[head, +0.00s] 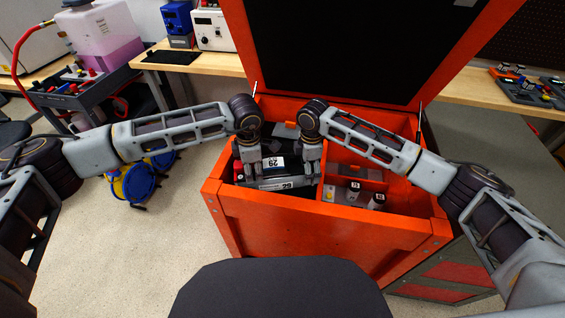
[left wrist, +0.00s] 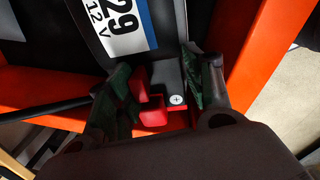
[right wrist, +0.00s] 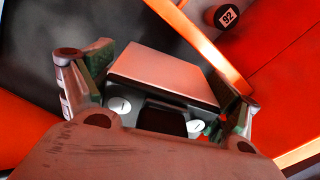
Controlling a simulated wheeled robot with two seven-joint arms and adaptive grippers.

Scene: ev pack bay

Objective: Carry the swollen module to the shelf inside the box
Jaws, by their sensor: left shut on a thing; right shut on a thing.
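The swollen module (head: 273,172) is a dark block with white labels reading 29. It is level with or inside the left part of the open orange box (head: 310,222); its exact height is unclear. My left gripper (head: 248,168) is shut on its left end, beside a red terminal cap; the label shows in the left wrist view (left wrist: 118,25). My right gripper (head: 311,162) is shut on its right end, whose grey block (right wrist: 165,78) lies between the fingers in the right wrist view. The shelf cannot be told clearly; the module and arms hide part of the interior.
An orange divider separates the right side of the box, where small dark cylinders (head: 353,189) stand. The open lid (head: 355,50) rises behind. Benches, a dark tool cart (head: 88,98) and a blue cable reel (head: 140,182) stand outside.

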